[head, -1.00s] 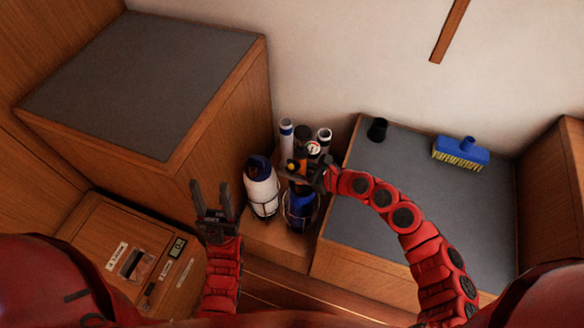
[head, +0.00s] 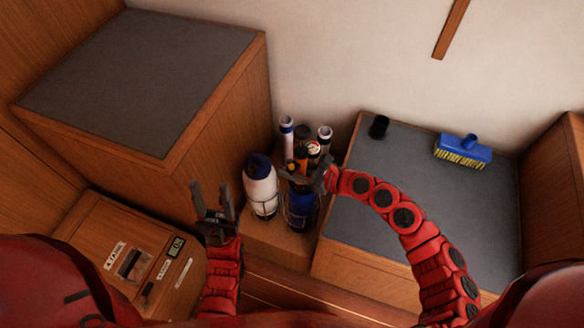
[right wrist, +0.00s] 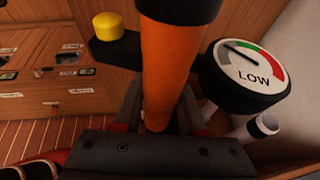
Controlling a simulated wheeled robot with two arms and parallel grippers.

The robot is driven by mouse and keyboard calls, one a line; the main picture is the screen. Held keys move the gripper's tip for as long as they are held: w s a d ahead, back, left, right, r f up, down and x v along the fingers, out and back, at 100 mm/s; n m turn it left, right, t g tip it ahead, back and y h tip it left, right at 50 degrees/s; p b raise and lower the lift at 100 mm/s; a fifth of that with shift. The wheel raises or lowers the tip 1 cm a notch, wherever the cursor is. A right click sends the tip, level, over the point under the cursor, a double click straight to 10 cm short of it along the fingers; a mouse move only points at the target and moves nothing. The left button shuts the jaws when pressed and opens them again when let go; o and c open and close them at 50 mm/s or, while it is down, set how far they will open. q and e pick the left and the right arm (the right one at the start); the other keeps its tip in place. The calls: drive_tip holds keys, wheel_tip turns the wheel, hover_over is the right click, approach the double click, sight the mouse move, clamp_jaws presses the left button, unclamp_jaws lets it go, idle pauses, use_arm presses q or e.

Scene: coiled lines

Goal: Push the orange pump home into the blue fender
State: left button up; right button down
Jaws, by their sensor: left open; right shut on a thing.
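The orange pump (head: 301,153) stands roughly upright at the blue fender (head: 300,213) in the head view. It fills the middle of the right wrist view as an orange shaft (right wrist: 170,75) with a black top. My right gripper (head: 303,180) is shut on the pump, just above the fender. The gripper hides where pump and fender meet, so I cannot tell how deep the pump sits. A round gauge (right wrist: 247,75) reading LOW is beside the shaft. My left gripper (head: 214,205) is open and empty, left of the fenders.
A white fender with a blue top (head: 262,188) stands just left of the blue one. White tubes (head: 287,130) rise behind. Wooden lockers flank the gap. A black cup-like thing (head: 379,127) and a blue brush (head: 463,150) lie on the right grey top (head: 415,175).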

drive_tip(key=shift+c, duration=2)
unclamp_jaws()
drive_tip(key=b+v, duration=0.1)
drive_tip(key=v, duration=1.6)
drive_tip(key=shift+d, duration=0.2)
drive_tip(key=shift+s, duration=0.1)
